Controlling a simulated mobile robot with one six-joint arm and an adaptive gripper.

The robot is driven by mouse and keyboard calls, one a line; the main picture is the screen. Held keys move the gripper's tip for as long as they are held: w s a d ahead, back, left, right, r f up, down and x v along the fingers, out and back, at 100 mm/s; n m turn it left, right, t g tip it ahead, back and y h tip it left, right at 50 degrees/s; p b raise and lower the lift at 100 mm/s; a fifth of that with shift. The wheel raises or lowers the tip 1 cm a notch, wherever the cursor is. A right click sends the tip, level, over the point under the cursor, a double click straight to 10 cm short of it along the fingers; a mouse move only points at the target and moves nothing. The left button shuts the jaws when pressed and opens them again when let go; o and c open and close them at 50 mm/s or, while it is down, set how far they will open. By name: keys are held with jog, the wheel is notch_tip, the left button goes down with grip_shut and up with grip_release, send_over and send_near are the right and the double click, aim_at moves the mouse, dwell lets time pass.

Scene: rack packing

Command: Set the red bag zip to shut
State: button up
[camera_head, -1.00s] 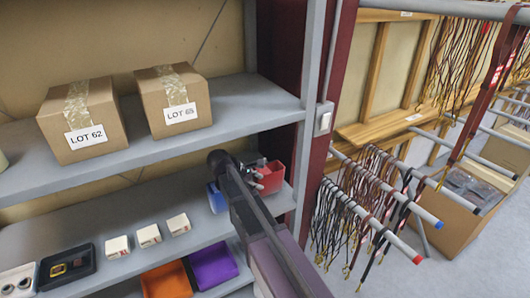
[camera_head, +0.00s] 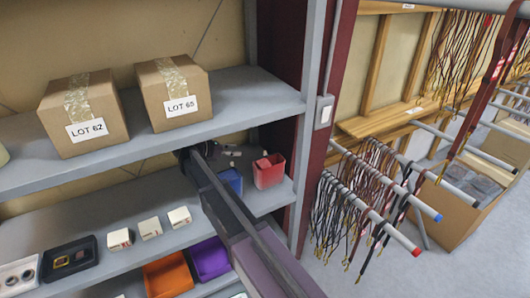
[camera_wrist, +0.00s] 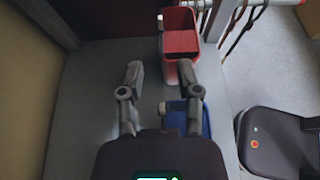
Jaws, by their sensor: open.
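The red bag (camera_head: 269,171) stands upright on the lower shelf near its right end and looks like an open-topped red container. In the wrist view the red bag (camera_wrist: 180,40) is at top centre, ahead of my gripper. Its zip cannot be made out. My gripper (camera_wrist: 160,72) is open and empty, with its two fingers spread. The right fingertip is close to the near side of the red bag in the picture; I cannot tell whether they touch. In the head view my gripper (camera_head: 231,153) is small, left of the red bag and behind the blue container.
A blue container (camera_head: 231,180) stands left of the red bag and shows partly under my right finger in the wrist view (camera_wrist: 205,122). Small white boxes (camera_head: 150,228) sit further left. The upper shelf (camera_head: 235,105) overhangs. Hanging cords (camera_head: 350,205) are beyond the right post.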

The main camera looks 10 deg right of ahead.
aim_at(261, 159)
jog(key=shift+d, duration=0.1)
jog(key=b+x, duration=0.4)
jog(key=x, duration=0.7)
jog(key=shift+w+d+f+b, duration=0.15)
jog(key=shift+d+f+b, duration=0.05)
jog(key=shift+f+b, duration=0.15)
jog(key=shift+b+x, duration=0.3)
jog(key=shift+x, duration=0.7)
jog(key=shift+r, duration=0.1)
grip_shut()
